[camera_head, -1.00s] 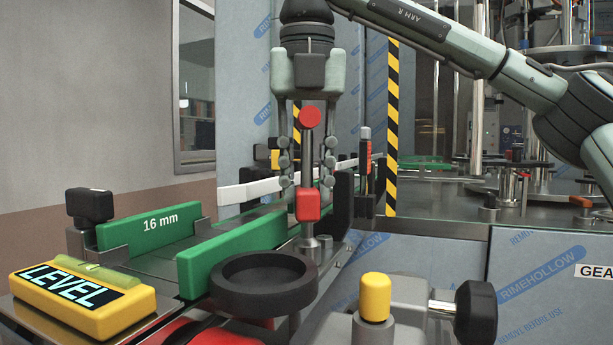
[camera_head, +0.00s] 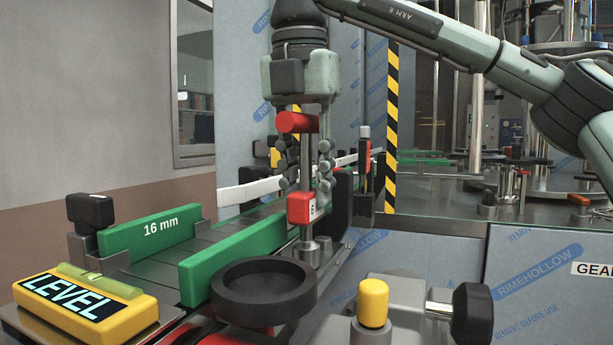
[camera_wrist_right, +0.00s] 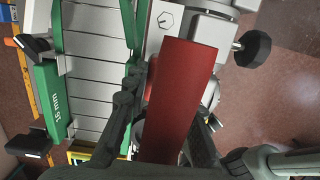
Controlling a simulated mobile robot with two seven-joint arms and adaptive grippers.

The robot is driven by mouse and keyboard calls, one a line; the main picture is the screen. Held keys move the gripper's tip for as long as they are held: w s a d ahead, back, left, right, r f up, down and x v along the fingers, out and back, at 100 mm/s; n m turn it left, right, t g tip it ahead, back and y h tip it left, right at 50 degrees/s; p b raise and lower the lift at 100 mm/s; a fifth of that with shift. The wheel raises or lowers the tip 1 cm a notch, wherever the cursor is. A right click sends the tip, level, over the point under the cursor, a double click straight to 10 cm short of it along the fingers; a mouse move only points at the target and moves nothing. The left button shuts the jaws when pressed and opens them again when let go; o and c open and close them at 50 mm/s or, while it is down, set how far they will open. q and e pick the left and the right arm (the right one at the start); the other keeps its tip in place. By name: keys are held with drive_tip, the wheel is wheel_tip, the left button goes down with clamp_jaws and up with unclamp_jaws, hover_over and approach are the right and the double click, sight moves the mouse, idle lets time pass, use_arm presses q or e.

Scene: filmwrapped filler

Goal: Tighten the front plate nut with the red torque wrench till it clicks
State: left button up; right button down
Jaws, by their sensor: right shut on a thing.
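The red torque wrench stands upright, with a red cross handle (camera_head: 296,123) at the top and a red block (camera_head: 300,208) marked 6 low on its steel shaft. My right gripper (camera_head: 304,182) points down and is shut on the red torque wrench, fingers on either side of its shaft. The wrench's lower end meets a steel post (camera_head: 307,252) behind the black round dish; the front plate nut itself is hidden there. In the right wrist view the red handle (camera_wrist_right: 182,95) fills the middle between the fingers. My left gripper is not in view.
A black round dish (camera_head: 264,308) lies just in front of the wrench. Green guide rails (camera_head: 232,257) and a yellow LEVEL block (camera_head: 84,300) are at left. A yellow-capped pin (camera_head: 374,300) and a black knob (camera_head: 472,313) stand at front right.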

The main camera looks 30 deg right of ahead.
drive_tip(key=shift+m, duration=0.5)
drive_tip(key=shift+r+m+p, duration=0.1)
drive_tip(key=shift+m+p, duration=0.2)
drive_tip(key=shift+m, duration=1.3)
drive_tip(key=shift+s+m+g+p, duration=0.1)
drive_tip(key=shift+m+g+p, duration=0.2)
drive_tip(key=shift+m, duration=1.3)
